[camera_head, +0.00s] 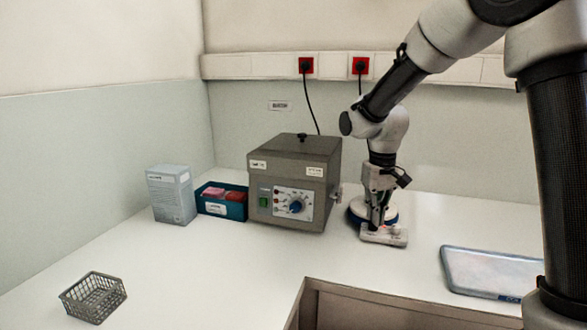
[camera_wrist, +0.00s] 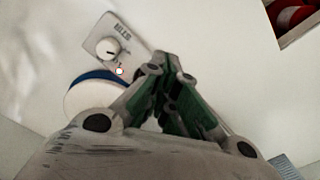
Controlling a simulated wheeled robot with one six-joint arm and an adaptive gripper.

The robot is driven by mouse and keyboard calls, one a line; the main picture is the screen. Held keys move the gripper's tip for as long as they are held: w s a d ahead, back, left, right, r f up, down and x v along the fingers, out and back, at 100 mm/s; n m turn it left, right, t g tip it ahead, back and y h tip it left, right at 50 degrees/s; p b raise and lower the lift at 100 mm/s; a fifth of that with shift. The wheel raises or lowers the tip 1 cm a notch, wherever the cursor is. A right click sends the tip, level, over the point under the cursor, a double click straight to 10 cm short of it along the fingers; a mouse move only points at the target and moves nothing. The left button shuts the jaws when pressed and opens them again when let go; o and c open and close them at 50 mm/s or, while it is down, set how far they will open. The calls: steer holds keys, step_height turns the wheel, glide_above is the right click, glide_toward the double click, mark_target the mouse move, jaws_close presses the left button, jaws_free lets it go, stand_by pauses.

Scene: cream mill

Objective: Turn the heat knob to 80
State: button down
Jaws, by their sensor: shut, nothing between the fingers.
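A grey box-shaped unit (camera_head: 294,170) stands on the bench, with a blue knob (camera_head: 296,206) on a white dial panel at its front. To its right is a small white device (camera_head: 384,236) with a round, blue-rimmed top, partly hidden by my gripper. In the wrist view this device has a pale panel with a white round knob (camera_wrist: 108,49), a dark label and a small red-ringed spot. My gripper (camera_head: 380,222) is shut and empty, pointing down at the device. In the wrist view its fingers (camera_wrist: 160,65) are beside the panel, right of the knob. I cannot read a setting.
A teal box (camera_head: 222,212) and a pale carton (camera_head: 171,194) stand left of the grey unit. A grey basket (camera_head: 93,297) is at front left, a tray (camera_head: 490,271) at right. A brown-edged opening (camera_head: 400,301) cuts the front. The front-left bench is mostly clear.

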step_height(320, 180, up, 3)
steer(key=shift+w+d+f, duration=0.1)
steer(key=shift+f, duration=0.1)
